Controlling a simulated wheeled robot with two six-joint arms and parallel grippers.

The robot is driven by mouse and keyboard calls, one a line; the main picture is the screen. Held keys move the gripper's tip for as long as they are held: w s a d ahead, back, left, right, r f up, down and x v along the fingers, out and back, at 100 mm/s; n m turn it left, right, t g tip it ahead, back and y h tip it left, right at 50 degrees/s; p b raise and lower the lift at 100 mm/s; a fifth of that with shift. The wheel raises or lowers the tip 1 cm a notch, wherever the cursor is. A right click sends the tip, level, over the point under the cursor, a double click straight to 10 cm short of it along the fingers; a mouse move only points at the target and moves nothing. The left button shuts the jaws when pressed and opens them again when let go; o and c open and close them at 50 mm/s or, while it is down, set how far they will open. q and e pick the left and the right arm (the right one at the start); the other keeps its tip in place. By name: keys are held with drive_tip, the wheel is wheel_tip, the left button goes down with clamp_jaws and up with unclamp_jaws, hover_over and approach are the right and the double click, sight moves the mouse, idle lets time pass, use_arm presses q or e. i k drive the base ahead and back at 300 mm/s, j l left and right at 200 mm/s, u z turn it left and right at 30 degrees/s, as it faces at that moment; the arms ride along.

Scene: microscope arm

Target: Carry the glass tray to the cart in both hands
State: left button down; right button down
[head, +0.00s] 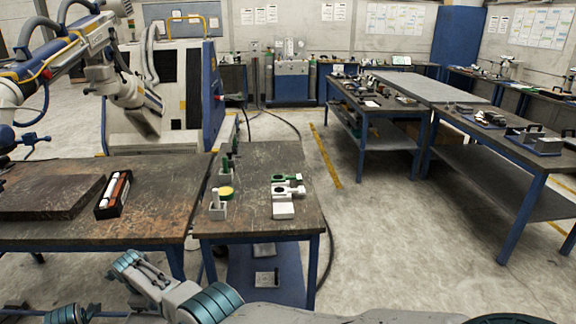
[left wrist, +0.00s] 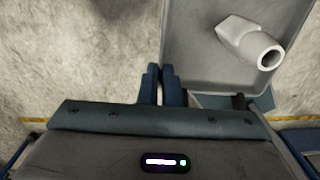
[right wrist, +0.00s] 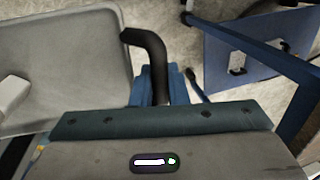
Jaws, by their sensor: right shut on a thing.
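A grey tray with a raised rim (left wrist: 185,70) shows in the left wrist view, with a white hollow fitting (left wrist: 250,42) on it. The tray also shows in the right wrist view (right wrist: 70,60). My right gripper (right wrist: 161,75) is shut on the tray's black bent handle (right wrist: 148,45). My left gripper (left wrist: 161,75) is beside the tray's edge, its fingers nearly together, with no handle visible between them. The tray and both gripper tips are outside the head view. I cannot tell which thing is the cart.
A small blue-legged table (head: 250,160) ahead bears green and white parts and has a blue lower shelf (head: 240,285). A wooden workbench (head: 130,220) adjoins it on the left. Long benches (head: 400,95) stand at right. The floor (head: 380,230) between is clear.

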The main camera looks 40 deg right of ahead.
sight(280, 160)
drive_tip(key=k+z, duration=0.1)
drive_tip(key=z, duration=2.05)
drive_tip(key=i+z, duration=0.2)
drive_tip(key=z, duration=0.3)
drive_tip(key=i+z, duration=0.2)
drive_tip(key=z, duration=0.25)
drive_tip(key=i+j, duration=0.25)
drive_tip(key=i, duration=0.2)
drive_tip(key=i+j, duration=0.2)
drive_tip(key=i, duration=0.25)
drive_tip(key=i+j, duration=0.25)
drive_tip(key=i, duration=0.2)
drive_tip(key=i+j, duration=0.1)
drive_tip(key=i, duration=1.25)
drive_tip(key=i+u, duration=0.35)
drive_tip(key=i+l+u, duration=0.15)
drive_tip(key=u, duration=2.65)
drive_tip(key=l, duration=0.1)
